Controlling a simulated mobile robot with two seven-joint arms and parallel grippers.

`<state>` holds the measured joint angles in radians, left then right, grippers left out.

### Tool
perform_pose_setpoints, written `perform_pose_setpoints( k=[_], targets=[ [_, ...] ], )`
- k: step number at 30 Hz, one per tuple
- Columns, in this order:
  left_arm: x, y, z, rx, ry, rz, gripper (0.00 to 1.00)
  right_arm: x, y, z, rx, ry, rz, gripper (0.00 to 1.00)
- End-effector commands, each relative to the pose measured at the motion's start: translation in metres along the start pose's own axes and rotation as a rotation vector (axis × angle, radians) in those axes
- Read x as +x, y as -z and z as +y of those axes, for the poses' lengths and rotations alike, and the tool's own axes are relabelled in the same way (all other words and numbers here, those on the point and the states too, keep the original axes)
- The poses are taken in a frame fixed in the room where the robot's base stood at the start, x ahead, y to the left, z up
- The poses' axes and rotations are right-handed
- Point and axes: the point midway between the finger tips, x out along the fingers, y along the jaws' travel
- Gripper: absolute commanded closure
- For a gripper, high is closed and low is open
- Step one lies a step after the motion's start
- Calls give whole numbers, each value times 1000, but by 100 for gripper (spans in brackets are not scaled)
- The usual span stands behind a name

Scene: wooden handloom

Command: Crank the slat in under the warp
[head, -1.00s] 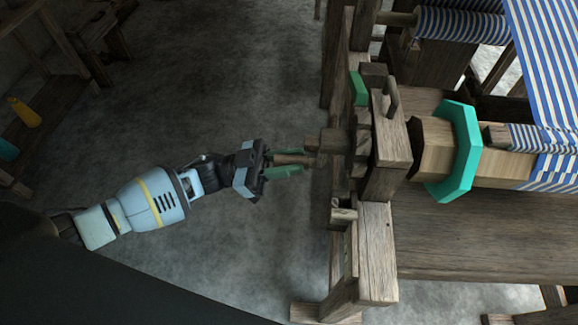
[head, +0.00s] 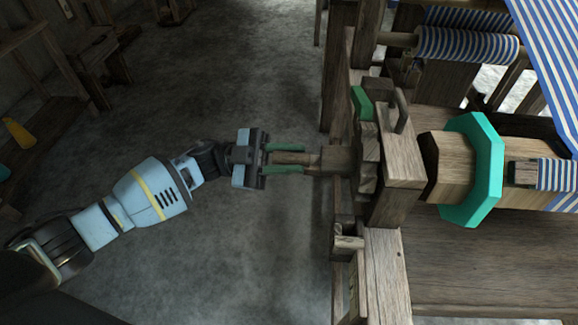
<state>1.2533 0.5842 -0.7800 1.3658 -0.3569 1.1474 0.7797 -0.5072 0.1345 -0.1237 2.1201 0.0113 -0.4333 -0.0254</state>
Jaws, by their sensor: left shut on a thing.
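My left gripper (head: 299,159) has its green fingers shut on the wooden crank handle (head: 297,158), left of the loom frame. The handle joins a crank block (head: 335,160) beside the toothed wooden wheel (head: 368,157). Right of the post (head: 403,160) is the wooden beam (head: 447,158) with a teal octagonal flange (head: 485,165). A short slat end (head: 522,173) shows on the beam, with blue-and-white striped cloth (head: 556,174) just right of it. The striped warp (head: 548,50) comes down at upper right. The rest of the slat is hidden or out of frame. My right gripper is not in view.
A green pawl (head: 361,103) sits above the toothed wheel. A second striped roll (head: 465,45) is at the back. Bare floor (head: 230,90) lies around my left arm. A yellow object (head: 20,133) is on a shelf at far left.

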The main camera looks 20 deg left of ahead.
Motion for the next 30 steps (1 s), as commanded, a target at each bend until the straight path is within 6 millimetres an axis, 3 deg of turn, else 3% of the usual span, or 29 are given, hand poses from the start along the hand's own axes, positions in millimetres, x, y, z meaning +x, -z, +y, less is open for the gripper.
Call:
perform_pose_setpoints(
  k=[30],
  targets=[
    [8,22,-47,475,-187,1,100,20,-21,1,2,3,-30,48]
  ],
)
